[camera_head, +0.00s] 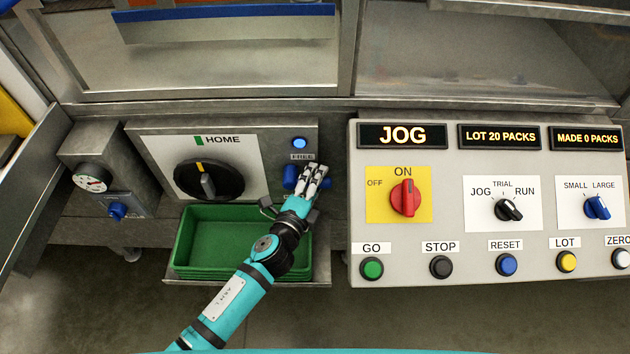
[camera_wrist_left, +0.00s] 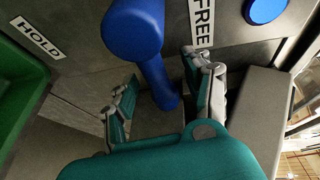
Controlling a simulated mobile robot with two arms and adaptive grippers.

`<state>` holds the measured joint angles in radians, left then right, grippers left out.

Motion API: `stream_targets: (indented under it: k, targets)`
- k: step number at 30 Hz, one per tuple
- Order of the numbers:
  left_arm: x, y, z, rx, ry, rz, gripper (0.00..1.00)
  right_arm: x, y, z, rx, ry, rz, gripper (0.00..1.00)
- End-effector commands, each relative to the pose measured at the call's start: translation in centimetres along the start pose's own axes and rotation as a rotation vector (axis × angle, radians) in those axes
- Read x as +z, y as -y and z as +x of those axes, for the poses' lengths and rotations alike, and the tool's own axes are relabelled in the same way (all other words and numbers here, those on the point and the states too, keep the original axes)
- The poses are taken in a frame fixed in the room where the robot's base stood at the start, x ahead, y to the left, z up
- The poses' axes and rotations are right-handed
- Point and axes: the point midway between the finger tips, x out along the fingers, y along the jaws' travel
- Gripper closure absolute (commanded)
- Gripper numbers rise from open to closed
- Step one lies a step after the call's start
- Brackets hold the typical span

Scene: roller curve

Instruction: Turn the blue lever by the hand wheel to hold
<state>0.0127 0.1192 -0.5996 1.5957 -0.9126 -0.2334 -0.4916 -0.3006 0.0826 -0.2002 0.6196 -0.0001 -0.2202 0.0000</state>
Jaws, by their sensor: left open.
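The blue lever (camera_head: 290,177) is on the grey panel right of the black hand wheel (camera_head: 226,181), partly hidden by my left gripper (camera_head: 318,172). In the left wrist view, the lever (camera_wrist_left: 140,38) has a thick rounded end and a thinner shaft running down between my left gripper's (camera_wrist_left: 160,88) spread fingers. The gripper is open around the shaft; I cannot tell whether a finger touches it. The FREE label (camera_wrist_left: 201,22) is beside the lever, above the right finger. The HOLD label (camera_wrist_left: 38,37) is farther left. My right gripper is not in view.
A green tray (camera_head: 187,266) sits below the hand wheel. A blue lamp (camera_head: 299,143) is above the FREE label. A control panel (camera_head: 440,220) with knobs and buttons stands right of my gripper. A gauge (camera_head: 92,178) is at the left.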

Motion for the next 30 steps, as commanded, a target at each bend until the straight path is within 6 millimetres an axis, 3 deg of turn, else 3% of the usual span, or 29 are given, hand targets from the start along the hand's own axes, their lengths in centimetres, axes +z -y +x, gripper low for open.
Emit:
stream_targets:
  k: [3, 14, 30]
  targets:
    - [0.00, -0.01, -0.02, 0.000, 0.000, 0.000, 0.52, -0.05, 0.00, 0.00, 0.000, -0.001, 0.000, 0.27]
    - [0.02, -0.04, -0.05, 0.001, 0.000, 0.000, 0.99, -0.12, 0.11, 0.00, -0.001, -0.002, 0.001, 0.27]
    - [0.03, -0.13, -0.07, 0.012, 0.004, 0.023, 1.00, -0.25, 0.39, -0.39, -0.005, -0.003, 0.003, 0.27]
